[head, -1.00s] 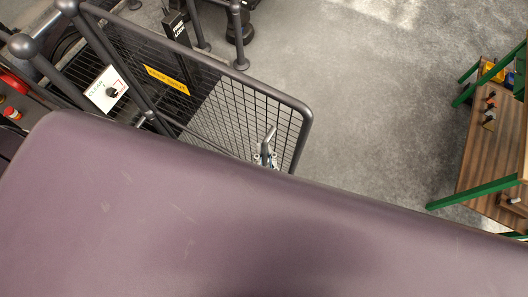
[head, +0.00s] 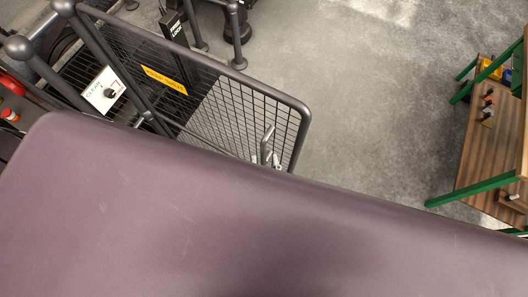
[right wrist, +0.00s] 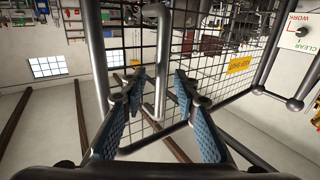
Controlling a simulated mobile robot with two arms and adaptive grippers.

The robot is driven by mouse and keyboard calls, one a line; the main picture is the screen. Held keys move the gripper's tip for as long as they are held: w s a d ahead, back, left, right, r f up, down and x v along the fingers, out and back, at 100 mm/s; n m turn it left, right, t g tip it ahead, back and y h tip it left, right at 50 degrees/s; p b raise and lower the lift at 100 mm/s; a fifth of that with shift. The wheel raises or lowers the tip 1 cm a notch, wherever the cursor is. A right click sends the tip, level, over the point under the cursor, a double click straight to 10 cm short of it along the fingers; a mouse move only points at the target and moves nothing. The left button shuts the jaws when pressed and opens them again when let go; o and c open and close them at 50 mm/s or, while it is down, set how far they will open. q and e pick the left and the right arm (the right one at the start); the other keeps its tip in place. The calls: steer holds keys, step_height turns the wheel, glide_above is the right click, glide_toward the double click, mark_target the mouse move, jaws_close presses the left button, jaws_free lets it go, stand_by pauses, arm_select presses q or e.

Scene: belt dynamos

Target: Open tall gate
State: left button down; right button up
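The tall gate (head: 228,113) is a dark-framed wire mesh panel with a yellow "KEEP SHUT" label, left of centre in the head view. Its upright light-grey bar handle (head: 266,143) is near the free end. In the right wrist view the handle (right wrist: 163,45) runs down between my fingers, with the mesh behind it. My right gripper (right wrist: 158,80) is open, one blue-padded finger on each side of the handle, with gaps showing. In the head view only a bit of my right gripper (head: 276,160) shows by the handle. My left gripper is not in view.
A white panel (head: 103,90) with a black knob and "CLEAR" marking is by the gate's left post. A black "FREE LOCK" box (head: 172,25) stands behind the gate. Grey floor (head: 360,110) is clear to the right, up to a green-framed wooden bench (head: 475,150).

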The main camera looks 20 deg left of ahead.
steer(key=shift+v, duration=2)
